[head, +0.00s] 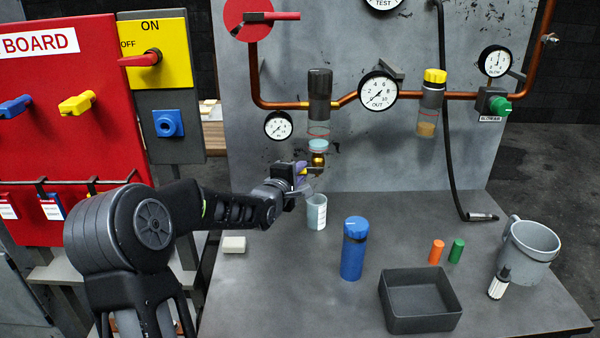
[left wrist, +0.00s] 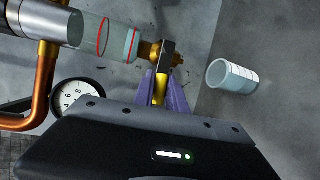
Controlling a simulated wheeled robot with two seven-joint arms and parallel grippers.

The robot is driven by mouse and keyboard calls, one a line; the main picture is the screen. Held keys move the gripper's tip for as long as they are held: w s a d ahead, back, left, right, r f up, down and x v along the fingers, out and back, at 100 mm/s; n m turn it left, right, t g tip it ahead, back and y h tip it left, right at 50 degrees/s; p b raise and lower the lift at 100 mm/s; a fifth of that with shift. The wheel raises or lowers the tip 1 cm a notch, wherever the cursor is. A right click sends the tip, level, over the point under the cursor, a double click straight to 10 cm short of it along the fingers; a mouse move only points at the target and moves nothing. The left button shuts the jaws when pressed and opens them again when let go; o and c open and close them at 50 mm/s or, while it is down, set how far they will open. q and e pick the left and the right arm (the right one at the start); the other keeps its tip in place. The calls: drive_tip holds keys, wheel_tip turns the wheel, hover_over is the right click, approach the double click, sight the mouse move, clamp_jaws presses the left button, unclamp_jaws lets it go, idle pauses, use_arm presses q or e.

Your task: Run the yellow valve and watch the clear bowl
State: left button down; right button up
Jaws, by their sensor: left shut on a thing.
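The clear bowl (head: 318,130) hangs under a dark filter head on the copper pipe, with red ring marks and pale blue liquid in its lower part. It also shows in the left wrist view (left wrist: 92,33), lying sideways in the picture. The brass drain with the yellow valve (head: 311,170) is below the bowl. My left gripper (head: 300,169) is at the drain, its purple fingers (left wrist: 161,88) shut on the yellow valve (left wrist: 159,88). A clear measuring cup (head: 316,213) stands upright on the bench below the drain; it also shows in the left wrist view (left wrist: 231,77). My right gripper is out of view.
A blue bottle (head: 352,252), an open dark tray (head: 420,317), orange (head: 436,251) and green (head: 456,251) cylinders and a grey mug (head: 532,250) stand on the bench. A second bowl with amber contents (head: 427,122) hangs farther right. A black hose (head: 448,130) dangles to the bench.

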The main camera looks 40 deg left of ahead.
use_arm(q)
drive_tip(key=shift+f, duration=0.25)
idle(0.4)
drive_tip(key=shift+f+n+b, duration=0.25)
drive_tip(key=shift+n+b, duration=0.05)
drive_tip(key=shift+b, duration=0.1)
drive_tip(key=shift+w+d+f+n+t+b, duration=0.1)
drive_tip(key=shift+f+n+t+b, duration=0.3)
drive_tip(key=shift+n+b, duration=0.45)
drive_tip(key=shift+w+d+f+n+t+b, duration=0.15)
drive_tip(key=shift+f+n+t+b, duration=0.25)
drive_tip(key=shift+n+b, duration=0.45)
drive_tip(key=shift+s+d+f+n+t+b, duration=0.1)
drive_tip(key=shift+f+n+t+b, duration=0.3)
drive_tip(key=shift+n+b, duration=0.45)
drive_tip(key=shift+r, duration=0.1)
drive_tip(key=c, duration=1.4)
unclamp_jaws()
drive_tip(key=shift+r, duration=0.15)
